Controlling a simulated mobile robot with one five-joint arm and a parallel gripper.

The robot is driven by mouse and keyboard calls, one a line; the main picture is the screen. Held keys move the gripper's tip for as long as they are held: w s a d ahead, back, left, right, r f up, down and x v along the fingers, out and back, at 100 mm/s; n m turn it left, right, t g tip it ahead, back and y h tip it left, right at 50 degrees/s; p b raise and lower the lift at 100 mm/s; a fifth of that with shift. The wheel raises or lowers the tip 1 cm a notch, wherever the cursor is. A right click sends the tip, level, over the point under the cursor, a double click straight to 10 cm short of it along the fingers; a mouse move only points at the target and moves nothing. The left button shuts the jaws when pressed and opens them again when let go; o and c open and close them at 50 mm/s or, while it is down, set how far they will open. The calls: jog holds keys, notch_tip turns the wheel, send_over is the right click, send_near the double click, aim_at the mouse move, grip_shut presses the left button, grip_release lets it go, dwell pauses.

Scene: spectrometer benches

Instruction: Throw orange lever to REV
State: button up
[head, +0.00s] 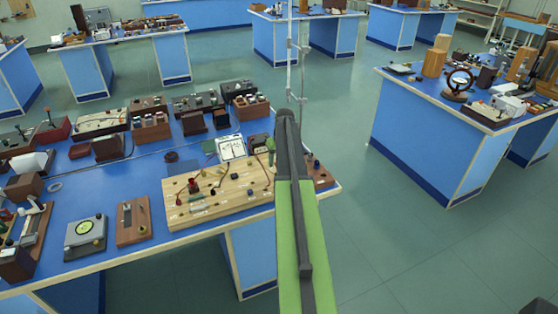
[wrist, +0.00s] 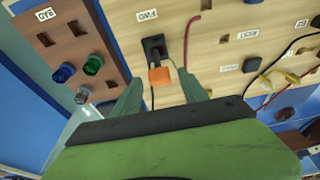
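The orange lever (wrist: 160,76) shows in the wrist view, an orange-tipped handle standing from a dark slot (wrist: 154,46) in a pale wooden board (wrist: 205,40). A label reading FWD (wrist: 147,15) sits above the slot in the picture. I cannot make out a REV label. My gripper (wrist: 159,80) is open, its two green fingers on either side of the orange tip, with gaps showing on both sides. I cannot tell whether the tip is at finger depth. In the head view the wooden board (head: 208,203) lies on the blue bench, and my arm hides its right end.
A brown panel (wrist: 65,40) labelled BAD, with blue and green knobs, lies left of the board. A red wire (wrist: 190,30) and black cables run close to the right finger. The bench (head: 100,190) holds several other instruments; open floor (head: 375,240) lies to the right.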

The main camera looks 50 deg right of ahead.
jog(key=p+v, duration=1.7)
jog(key=shift+r, duration=0.15)
jog(key=shift+s, duration=0.15)
